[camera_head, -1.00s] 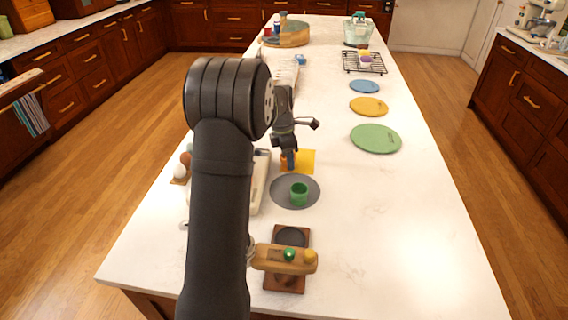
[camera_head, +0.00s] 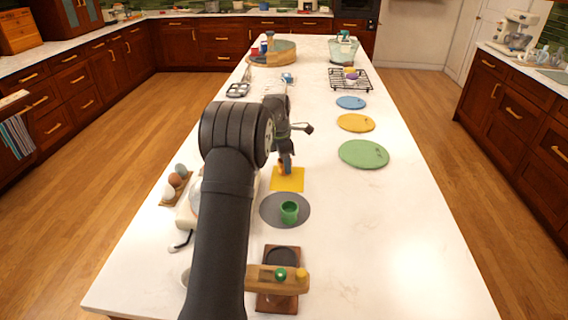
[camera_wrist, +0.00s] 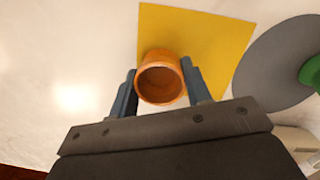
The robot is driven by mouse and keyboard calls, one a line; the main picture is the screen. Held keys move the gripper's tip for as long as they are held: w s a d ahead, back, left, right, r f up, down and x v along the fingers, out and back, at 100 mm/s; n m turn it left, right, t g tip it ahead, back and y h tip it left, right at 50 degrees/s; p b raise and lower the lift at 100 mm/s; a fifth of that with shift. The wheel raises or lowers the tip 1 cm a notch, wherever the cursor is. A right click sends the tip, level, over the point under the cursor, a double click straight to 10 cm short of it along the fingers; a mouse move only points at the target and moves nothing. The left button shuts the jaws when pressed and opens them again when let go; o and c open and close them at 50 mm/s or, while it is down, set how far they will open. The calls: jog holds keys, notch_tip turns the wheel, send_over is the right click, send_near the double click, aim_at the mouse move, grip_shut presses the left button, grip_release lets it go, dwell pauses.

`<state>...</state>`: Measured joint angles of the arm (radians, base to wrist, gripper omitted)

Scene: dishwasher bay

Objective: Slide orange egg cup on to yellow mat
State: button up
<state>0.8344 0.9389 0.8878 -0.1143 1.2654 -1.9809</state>
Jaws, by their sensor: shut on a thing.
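The orange egg cup (camera_wrist: 160,80) stands upright between the two fingers of my gripper (camera_wrist: 160,88) in the wrist view. My gripper is shut on it. The cup overlaps the near edge of the yellow mat (camera_wrist: 205,42) in that view; its base is hidden, so I cannot tell how much of it rests on the mat. In the head view my gripper (camera_head: 285,171) is at the far edge of the yellow mat (camera_head: 288,184), and the cup is mostly hidden behind the fingers.
A grey round mat (camera_head: 268,212) with a green cup (camera_head: 289,212) on it lies just nearer than the yellow mat. A wooden stand (camera_head: 278,303) is at the near edge. Green (camera_head: 363,154), yellow (camera_head: 356,123) and blue (camera_head: 351,102) discs lie to the right. An egg holder (camera_head: 176,188) is left.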

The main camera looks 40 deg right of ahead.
aim_at(279, 161)
jog(key=o, duration=1.1)
jog(key=r, duration=0.5)
jog(key=a+r, duration=0.1)
jog(key=r, duration=0.5)
jog(key=a+r, duration=0.1)
jog(key=r, duration=0.5)
jog(key=shift+w+r, duration=0.15)
jog(key=shift+w, duration=0.25)
jog(key=f, duration=0.5)
jog(key=d+f, duration=0.1)
jog(key=f, duration=0.5)
jog(key=d+f, duration=0.1)
jog(key=f, duration=0.5)
jog(key=shift+s+f, duration=0.1)
jog(key=shift+s, duration=0.3)
